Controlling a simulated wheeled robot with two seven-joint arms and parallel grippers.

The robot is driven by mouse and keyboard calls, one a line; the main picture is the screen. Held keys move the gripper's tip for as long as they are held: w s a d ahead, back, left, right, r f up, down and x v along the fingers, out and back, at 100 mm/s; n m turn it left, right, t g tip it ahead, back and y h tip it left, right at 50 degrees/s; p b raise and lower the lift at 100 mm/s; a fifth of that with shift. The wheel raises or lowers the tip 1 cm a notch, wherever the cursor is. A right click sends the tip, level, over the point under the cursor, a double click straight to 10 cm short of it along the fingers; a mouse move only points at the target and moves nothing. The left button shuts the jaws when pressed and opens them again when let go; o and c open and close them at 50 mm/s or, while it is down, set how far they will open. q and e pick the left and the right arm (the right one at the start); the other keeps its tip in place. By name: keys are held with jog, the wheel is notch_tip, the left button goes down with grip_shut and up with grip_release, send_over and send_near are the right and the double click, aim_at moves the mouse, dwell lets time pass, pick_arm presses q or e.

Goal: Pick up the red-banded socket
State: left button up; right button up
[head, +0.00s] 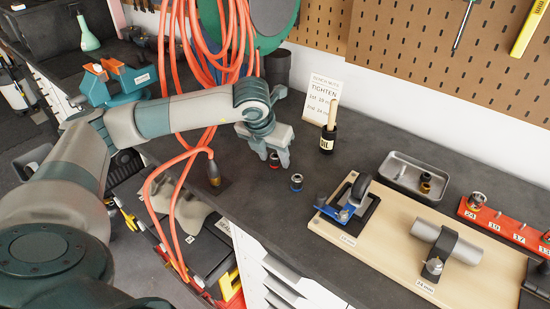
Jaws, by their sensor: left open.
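The red-banded socket (274,162) stands on the dark bench top. It is small, and its upper part is partly hidden by my gripper. My left gripper (274,157) points down over it, open, with its fingers close to either side of the socket. I cannot tell whether the fingers touch it. A blue-banded socket (296,182) stands just to the right and nearer the front edge of the bench. My right gripper does not show.
A wooden board (390,246) with a caster and clamped pipe, a metal tray (402,172) and a red socket rail (500,224) are at right. Orange hose (174,160) hangs at left.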

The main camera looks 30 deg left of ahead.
aim_at(274, 167)
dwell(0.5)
pick_arm(q)
grip_shut()
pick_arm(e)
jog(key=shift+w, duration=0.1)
pick_arm(q)
jog(key=shift+w+r+b, duration=0.1)
jog(key=shift+r+b, duration=0.2)
jog(key=shift+r, duration=0.15)
notch_tip(274, 167, up, 3)
jog(key=shift+f+b, duration=0.2)
jog(key=shift+b, duration=0.4)
jog(key=s+d+r+b, duration=0.2)
jog(key=d+r, duration=0.5)
jog(key=d, duration=0.4)
jog(key=shift+d+r+b, duration=0.25)
jog(key=shift+d+b, duration=0.05)
jog(key=shift+b, duration=0.25)
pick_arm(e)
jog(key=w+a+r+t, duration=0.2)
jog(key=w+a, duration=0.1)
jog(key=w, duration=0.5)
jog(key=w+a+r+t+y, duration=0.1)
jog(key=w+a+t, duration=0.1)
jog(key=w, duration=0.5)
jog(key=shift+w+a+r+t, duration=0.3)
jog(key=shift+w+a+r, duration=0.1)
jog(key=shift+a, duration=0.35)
